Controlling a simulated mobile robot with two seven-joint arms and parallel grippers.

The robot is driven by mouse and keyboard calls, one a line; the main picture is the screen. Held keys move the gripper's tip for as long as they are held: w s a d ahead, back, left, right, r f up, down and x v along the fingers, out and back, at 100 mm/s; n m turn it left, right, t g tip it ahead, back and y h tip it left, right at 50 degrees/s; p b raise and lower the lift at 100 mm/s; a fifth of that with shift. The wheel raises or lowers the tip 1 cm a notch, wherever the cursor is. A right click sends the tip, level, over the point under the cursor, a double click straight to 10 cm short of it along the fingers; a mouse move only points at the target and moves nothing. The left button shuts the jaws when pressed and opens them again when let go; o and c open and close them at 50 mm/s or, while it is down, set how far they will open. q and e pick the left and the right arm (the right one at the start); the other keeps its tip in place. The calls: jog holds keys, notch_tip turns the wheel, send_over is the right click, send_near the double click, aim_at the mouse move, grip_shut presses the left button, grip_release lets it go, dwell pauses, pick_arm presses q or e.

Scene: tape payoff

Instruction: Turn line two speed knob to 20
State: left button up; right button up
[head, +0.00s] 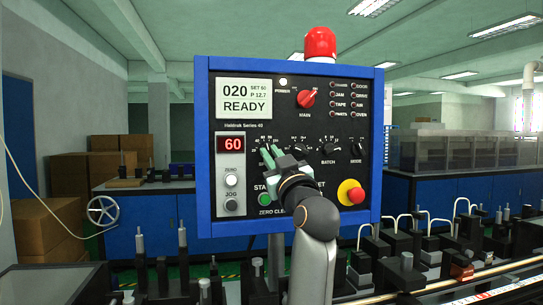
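A blue-framed control panel (202,150) fills the middle of the head view. Its red display (231,144) reads 60. Its screen (243,98) reads 020 and READY. In its row of black knobs, the leftmost speed dial (264,138) is mostly covered by my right gripper (267,151); only numbers along its top edge show. The gripper's two pale green fingertips are at the dial's face. The knob itself and its pointer are hidden, and I cannot tell whether the fingers close on it. My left gripper is out of view.
A red main switch (306,98) is above the knobs. A batch knob (327,146) is to the right. A red emergency button (351,192) on yellow is at lower right. A green start button (265,199) lies just below my gripper. Machinery (405,275) lines the bottom.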

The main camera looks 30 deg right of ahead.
grip_shut()
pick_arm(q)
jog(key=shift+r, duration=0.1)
